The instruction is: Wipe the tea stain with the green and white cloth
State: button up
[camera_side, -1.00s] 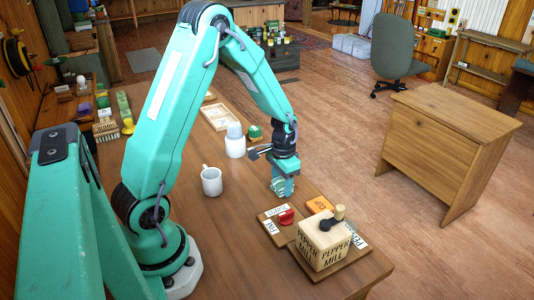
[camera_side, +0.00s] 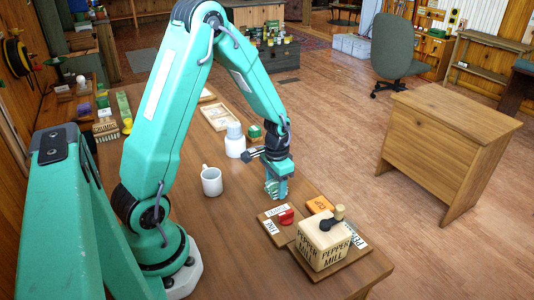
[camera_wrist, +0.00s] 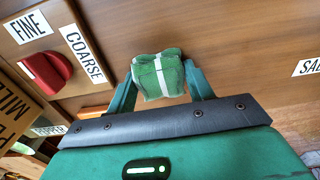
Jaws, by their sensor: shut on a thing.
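My gripper (camera_side: 275,188) is shut on the green and white cloth, low over the wooden table (camera_side: 210,240). In the wrist view the cloth (camera_wrist: 158,75) is a bunched green wad with white stripes between my two fingers. I cannot tell whether it touches the tabletop. No tea stain shows on the visible wood; if it is near, the cloth or my gripper hides it.
A white mug (camera_side: 211,181) and a white bottle (camera_side: 235,141) stand to the left and behind. A picture-like tray (camera_side: 216,117) lies farther back.

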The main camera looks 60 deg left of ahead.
jog(key=shift+s+f, duration=0.1)
jog(key=shift+s, duration=0.85)
jog(key=shift+w+a, duration=0.1)
jog(key=shift+w, duration=0.05)
jog(key=shift+w, duration=0.55)
jog(key=shift+c, duration=0.3)
jog(key=shift+w, duration=0.4)
jog(key=shift+w, duration=0.15)
jog(key=shift+w, duration=0.8)
jog(key=shift+w, duration=0.2)
jog(key=shift+w, duration=0.7)
jog(key=shift+w, duration=0.1)
dwell(0.5)
